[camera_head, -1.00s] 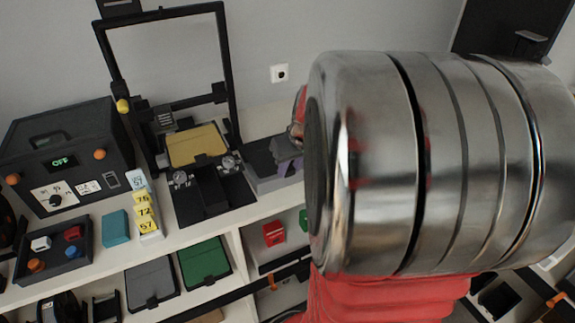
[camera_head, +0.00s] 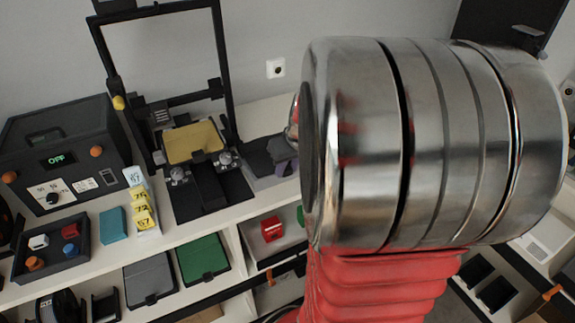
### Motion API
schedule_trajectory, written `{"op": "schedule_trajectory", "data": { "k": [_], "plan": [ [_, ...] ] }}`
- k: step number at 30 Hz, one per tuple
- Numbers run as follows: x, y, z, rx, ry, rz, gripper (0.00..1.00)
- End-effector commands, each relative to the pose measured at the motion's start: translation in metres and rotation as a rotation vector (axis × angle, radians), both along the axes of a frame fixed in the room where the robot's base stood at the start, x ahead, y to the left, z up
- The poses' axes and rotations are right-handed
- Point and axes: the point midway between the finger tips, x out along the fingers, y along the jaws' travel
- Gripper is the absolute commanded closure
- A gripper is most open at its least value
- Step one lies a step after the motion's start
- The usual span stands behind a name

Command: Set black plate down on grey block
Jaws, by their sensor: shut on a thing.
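The black plate (camera_head: 258,160) is a thin dark sheet at the grey block, right of the frame machine. The grey block (camera_head: 268,183) is low and purplish grey, on the white worktop. My gripper (camera_head: 283,151) shows only as a small grey part at the plate's right side, shut on the plate. My large metal arm link hides the rest of the gripper and the right end of the block. The plate lies over the block's top; whether it touches fully I cannot tell.
A black frame machine (camera_head: 233,95) with a yellow plate (camera_head: 193,142) stands close to the left. Farther left are yellow number tags (camera_head: 143,208), a teal block (camera_head: 113,226) and a black control box (camera_head: 115,140). Grey (camera_head: 150,278) and green (camera_head: 203,259) plates lie on the lower shelf.

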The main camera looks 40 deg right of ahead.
Motion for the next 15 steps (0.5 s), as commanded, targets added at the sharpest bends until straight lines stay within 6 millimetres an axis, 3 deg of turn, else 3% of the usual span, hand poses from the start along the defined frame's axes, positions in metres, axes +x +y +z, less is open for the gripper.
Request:
{"op": "schedule_trajectory", "data": {
  "k": [10, 11, 15],
  "plan": [
    [0.0000, -0.0001, -0.0070, -0.001, 0.000, 0.001, 1.00],
    [0.0001, -0.0002, -0.0066, -0.002, -0.001, 0.001, 0.72],
    [0.0001, -0.0001, -0.0066, -0.002, -0.001, 0.001, 0.62]
  ]
}}
